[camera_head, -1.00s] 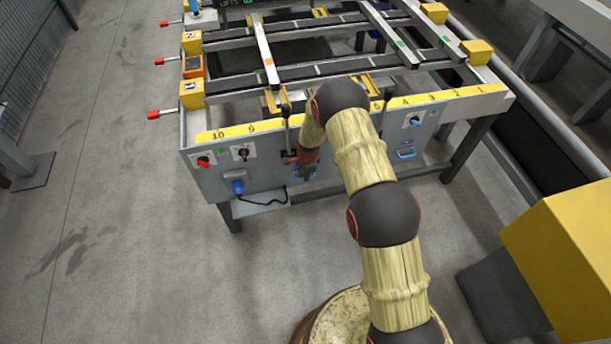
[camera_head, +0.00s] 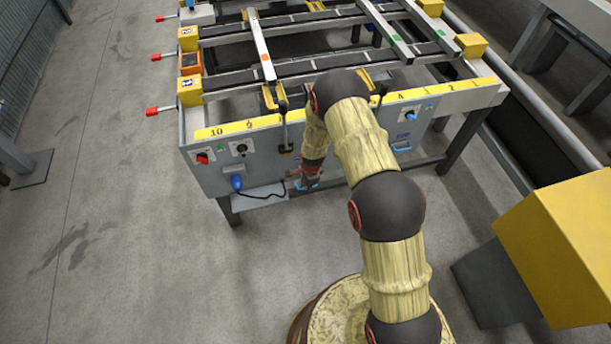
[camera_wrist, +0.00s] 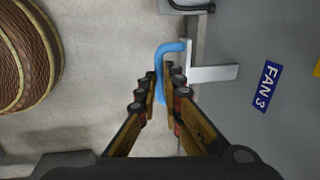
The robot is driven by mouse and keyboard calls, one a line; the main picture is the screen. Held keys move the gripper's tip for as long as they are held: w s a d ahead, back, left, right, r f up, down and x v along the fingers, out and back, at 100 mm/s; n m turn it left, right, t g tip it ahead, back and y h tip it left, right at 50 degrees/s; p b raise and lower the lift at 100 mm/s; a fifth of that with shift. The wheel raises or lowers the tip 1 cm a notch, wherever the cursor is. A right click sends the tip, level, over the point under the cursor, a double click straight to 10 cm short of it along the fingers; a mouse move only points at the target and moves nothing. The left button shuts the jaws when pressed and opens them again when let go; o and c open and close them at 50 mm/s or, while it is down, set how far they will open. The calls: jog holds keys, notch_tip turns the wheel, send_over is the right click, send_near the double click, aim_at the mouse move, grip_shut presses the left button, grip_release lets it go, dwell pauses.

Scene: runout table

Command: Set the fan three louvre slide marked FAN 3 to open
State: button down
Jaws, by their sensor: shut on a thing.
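In the wrist view a blue bent handle (camera_wrist: 163,60) is fixed to a white bracket (camera_wrist: 213,73) on the grey panel. A blue label reading FAN 3 (camera_wrist: 265,85) is beside it on the panel. My gripper (camera_wrist: 168,82) is shut on the blue handle, whose lower end is between the fingers. In the head view my gripper (camera_head: 304,180) is low at the front panel, with a bit of blue handle (camera_head: 309,186) showing below it. My arm hides the panel around it, and the slide's track cannot be made out.
The grey front panel (camera_head: 213,177) also carries a red knob (camera_head: 202,158), a black lever (camera_head: 285,135), a blue plug (camera_head: 237,183) with a cable, and another blue handle (camera_head: 401,146) to the right. A yellow box (camera_head: 560,250) stands at right. The floor in front is open.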

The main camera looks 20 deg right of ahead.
jog(key=c, duration=2.2)
grip_release()
jog(key=shift+r, duration=0.1)
jog(key=r, duration=0.4)
jog(key=s+r, duration=0.1)
jog(key=r, duration=0.2)
jog(key=s+r, duration=0.1)
jog(key=r, duration=0.3)
jog(key=shift+r, duration=0.3)
